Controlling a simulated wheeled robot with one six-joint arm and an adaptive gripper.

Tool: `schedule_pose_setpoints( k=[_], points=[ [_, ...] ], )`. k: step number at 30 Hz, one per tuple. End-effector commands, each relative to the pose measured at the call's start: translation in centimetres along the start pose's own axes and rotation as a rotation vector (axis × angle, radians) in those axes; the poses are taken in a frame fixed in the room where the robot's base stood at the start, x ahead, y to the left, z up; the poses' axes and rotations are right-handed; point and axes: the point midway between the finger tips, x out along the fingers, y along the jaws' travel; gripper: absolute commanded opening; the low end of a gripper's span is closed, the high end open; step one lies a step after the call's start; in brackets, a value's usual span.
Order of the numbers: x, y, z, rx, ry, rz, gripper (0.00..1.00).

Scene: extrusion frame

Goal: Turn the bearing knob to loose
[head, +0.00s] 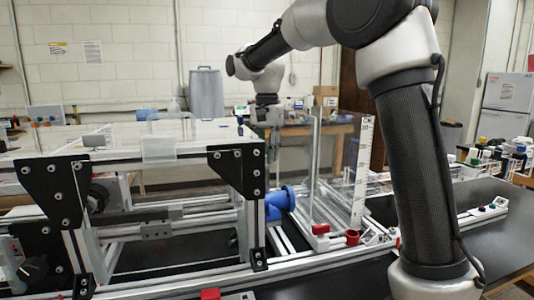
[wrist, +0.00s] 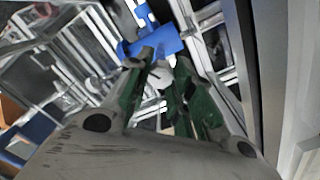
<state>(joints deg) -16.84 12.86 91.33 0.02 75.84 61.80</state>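A dark round knob (head: 97,196) sits inside the left end of the extrusion frame (head: 165,235), behind a black corner plate. A second black knob (head: 33,267) is at the lower left edge. I cannot tell which is the bearing knob, and no loose marking is readable. My gripper (head: 268,132) hangs above and behind the right part of the frame, far from both knobs. In the wrist view its green-padded fingers (wrist: 163,66) are apart at the tips, with nothing visibly held. A blue part (wrist: 158,42) shows just beyond the fingertips; contact is unclear.
A blue cylinder (head: 283,200) lies beside the frame's right upright. A clear panel (head: 318,160) stands right of it. The black tabletop (head: 325,280) in front is mostly bare. Bottles (head: 490,150) crowd the right back.

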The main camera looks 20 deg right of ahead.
Motion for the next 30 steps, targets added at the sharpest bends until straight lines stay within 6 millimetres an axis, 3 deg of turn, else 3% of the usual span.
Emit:
schedule_pose_setpoints(
  k=[14, 30],
  points=[
    [-0.04, -0.02, -0.03, -0.088, 0.001, -0.001, 0.00],
    [-0.07, -0.04, -0.04, -0.554, 0.002, -0.001, 0.00]
  ],
)
